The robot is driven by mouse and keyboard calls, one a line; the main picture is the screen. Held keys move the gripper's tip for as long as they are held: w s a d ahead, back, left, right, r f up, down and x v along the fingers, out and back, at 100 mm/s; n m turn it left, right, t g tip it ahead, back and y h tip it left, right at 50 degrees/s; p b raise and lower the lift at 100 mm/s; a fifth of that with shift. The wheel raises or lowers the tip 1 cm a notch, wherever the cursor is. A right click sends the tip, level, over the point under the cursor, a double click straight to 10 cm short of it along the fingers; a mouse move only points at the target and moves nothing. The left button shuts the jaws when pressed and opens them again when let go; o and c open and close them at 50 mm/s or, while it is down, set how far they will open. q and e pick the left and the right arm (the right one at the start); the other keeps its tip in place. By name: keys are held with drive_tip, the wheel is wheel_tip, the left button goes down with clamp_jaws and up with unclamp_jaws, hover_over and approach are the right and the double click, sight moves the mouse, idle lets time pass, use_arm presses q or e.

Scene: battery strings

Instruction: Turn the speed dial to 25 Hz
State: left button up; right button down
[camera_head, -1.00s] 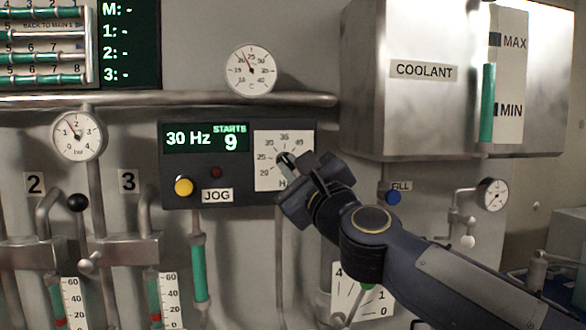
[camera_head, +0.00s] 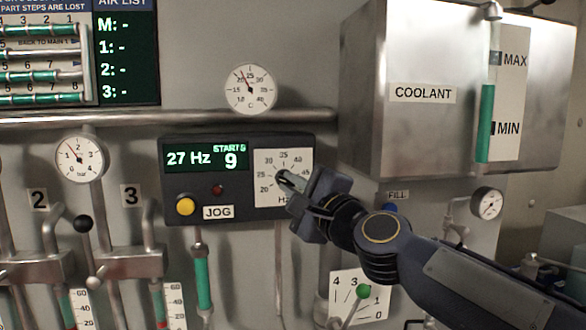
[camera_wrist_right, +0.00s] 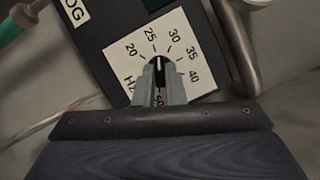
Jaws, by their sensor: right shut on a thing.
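The speed dial's white scale plate (camera_head: 270,162) is on the right of the dark control box, with marks from 20 to 40. The green display (camera_head: 204,157) reads 27 Hz and STARTS 9. My right gripper (camera_head: 285,178) is shut on the dial knob, and its fingers hide part of it. In the right wrist view the black dial knob (camera_wrist_right: 159,70) sits between the two grey fingers, its white line pointing between 25 and 30, nearer 25. My left gripper is not in view.
A yellow button (camera_head: 185,206) and JOG label are at the box's lower left. A pipe (camera_head: 180,117) runs above the box. The coolant tank (camera_head: 420,130) juts out at right, above my right arm. A green-knobbed lever (camera_head: 363,291) is below.

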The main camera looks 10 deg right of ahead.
drive_tip(key=shift+r+n+g+p, duration=0.1)
drive_tip(key=shift+n+g+p, duration=0.3)
drive_tip(key=shift+n+p, duration=1)
drive_tip(key=c, duration=1.5)
unclamp_jaws()
drive_tip(key=shift+s, duration=0.1)
drive_tip(key=v, duration=0.7)
drive_tip(key=shift+s+b, duration=0.3)
